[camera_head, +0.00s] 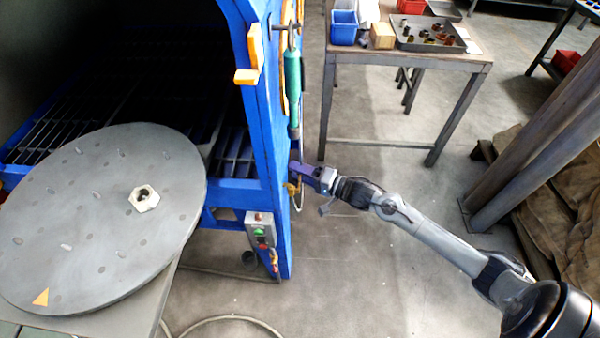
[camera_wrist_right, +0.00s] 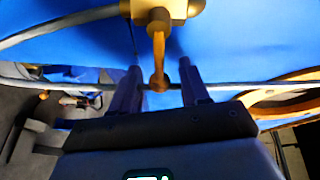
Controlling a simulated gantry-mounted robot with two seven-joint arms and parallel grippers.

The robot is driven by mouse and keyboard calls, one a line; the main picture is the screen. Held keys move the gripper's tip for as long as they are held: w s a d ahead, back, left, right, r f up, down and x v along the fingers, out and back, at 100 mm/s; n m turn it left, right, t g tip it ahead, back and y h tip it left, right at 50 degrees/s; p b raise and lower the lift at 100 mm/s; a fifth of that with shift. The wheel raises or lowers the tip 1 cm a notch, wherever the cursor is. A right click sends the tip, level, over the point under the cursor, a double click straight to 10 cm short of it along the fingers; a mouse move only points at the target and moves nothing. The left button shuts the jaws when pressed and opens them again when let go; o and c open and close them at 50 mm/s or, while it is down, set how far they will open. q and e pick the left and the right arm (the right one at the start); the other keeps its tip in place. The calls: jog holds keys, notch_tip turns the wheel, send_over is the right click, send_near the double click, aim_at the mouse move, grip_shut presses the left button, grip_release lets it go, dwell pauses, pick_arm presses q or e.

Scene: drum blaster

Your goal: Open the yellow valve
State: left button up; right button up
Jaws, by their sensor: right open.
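The yellow valve (camera_wrist_right: 158,48) shows at the top centre of the right wrist view, against the blue machine wall. Its narrow lever hangs down between the two purple fingers of my right gripper (camera_wrist_right: 161,76). The fingers are apart, one on each side of the lever, with a visible gap on both sides. In the head view my right gripper (camera_head: 304,170) is at the right side of the blue blaster cabinet (camera_head: 262,120). A small yellow part shows just below it there, mostly hidden. My left gripper is not in view.
A round grey turntable (camera_head: 100,210) with a hex nut stands at the left. A control box (camera_head: 260,231) is on the cabinet's front edge. A grey pipe (camera_wrist_right: 230,87) crosses behind my fingers. A metal table (camera_head: 400,58) with bins stands behind. The floor between is clear.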

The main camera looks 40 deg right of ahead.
jog(key=shift+c, duration=0.3)
grip_shut()
jog(key=shift+a, duration=0.1)
